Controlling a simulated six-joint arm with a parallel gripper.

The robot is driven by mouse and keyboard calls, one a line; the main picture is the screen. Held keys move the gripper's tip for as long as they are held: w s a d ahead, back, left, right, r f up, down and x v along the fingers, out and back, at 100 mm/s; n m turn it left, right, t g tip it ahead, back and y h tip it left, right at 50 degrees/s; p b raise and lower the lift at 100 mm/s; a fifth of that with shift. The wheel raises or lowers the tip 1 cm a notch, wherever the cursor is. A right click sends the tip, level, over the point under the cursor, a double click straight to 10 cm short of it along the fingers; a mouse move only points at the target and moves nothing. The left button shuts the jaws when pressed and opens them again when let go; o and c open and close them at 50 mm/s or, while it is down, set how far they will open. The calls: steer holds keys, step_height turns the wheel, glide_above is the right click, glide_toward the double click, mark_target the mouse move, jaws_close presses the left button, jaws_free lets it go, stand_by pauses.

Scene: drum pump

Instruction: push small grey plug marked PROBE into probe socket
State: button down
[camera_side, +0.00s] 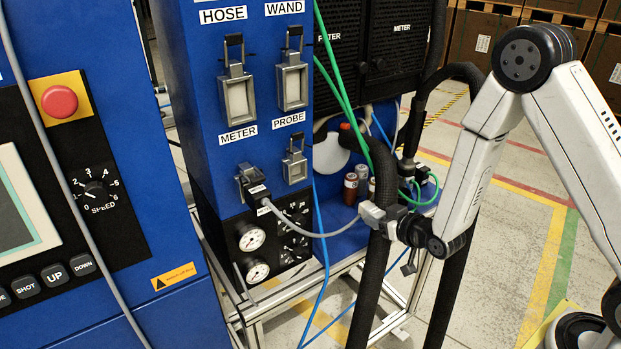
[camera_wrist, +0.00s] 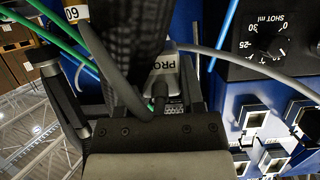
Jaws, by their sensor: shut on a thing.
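The probe socket (camera_side: 295,168) is a small grey latched frame under the PROBE label on the blue cabinet; its opening looks empty. My gripper (camera_side: 378,216) is to the right of it and lower, beside a thick black hose. In the wrist view my gripper (camera_wrist: 160,78) is shut on the small grey plug (camera_wrist: 162,62), whose label reads "PRO", the rest being covered. A dark cable crosses in front of the plug. In the side view I cannot clearly make out the plug at the gripper.
A plug marked METER (camera_side: 257,190) sits in the lower left socket, with a grey cable (camera_side: 318,234) running right. Black hoses (camera_side: 384,180) and green cables (camera_side: 340,80) hang near my gripper. Gauges (camera_side: 252,238) and knobs lie below. HOSE (camera_side: 237,98) and WAND (camera_side: 292,85) sockets are above.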

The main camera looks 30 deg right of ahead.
steer(key=shift+a+r, duration=0.3)
steer(key=shift+r, duration=0.1)
steer(key=s+a+r, duration=0.4)
steer(key=a+r, duration=0.3)
steer(key=s+a+r, duration=0.4)
steer(key=a+r, duration=0.2)
steer(key=a, duration=0.2)
steer(key=shift+a+r, duration=0.15)
steer(key=shift+r, duration=0.2)
steer(key=shift+w, duration=0.25)
glide_toward(295, 169)
steer(key=shift+s+a+f, duration=0.15)
steer(key=shift+s+f, duration=0.95)
steer(key=shift+f, duration=0.3)
steer(key=shift+w, duration=1.95)
stand_by(1.7)
